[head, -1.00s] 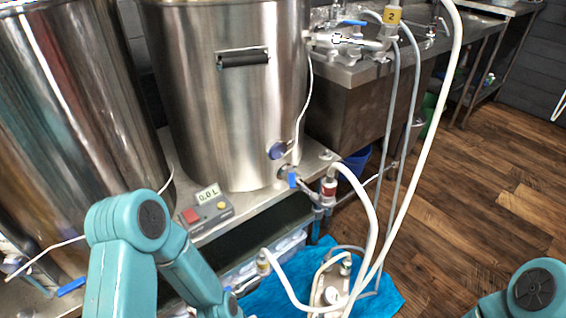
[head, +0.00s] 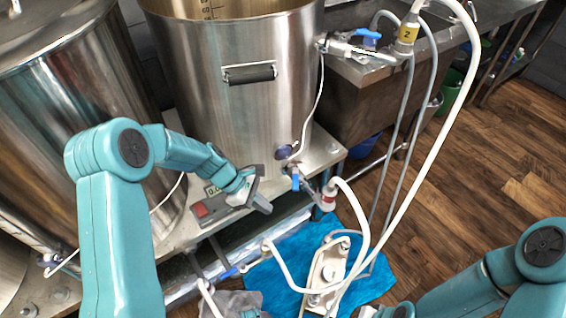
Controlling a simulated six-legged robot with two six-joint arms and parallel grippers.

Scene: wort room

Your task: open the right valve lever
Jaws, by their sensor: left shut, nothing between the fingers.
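The valve at the foot of the middle steel kettle has a blue lever (head: 295,180) that points down. A white hose (head: 358,215) joins its outlet on the right. A second blue lever (head: 367,34) lies on the upper right valve by the kettle's rim. My left gripper (head: 262,190) is shut and empty, left of the lower lever and apart from it, over the control box. My right forearm comes in at the lower right; its end is cut off by the bottom edge, so its fingers cannot be made out.
The control box (head: 207,208) with a red button sits on the steel bench, partly hidden by my left gripper. White and grey hoses hang across the right. Wooden floor (head: 500,205) is free there.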

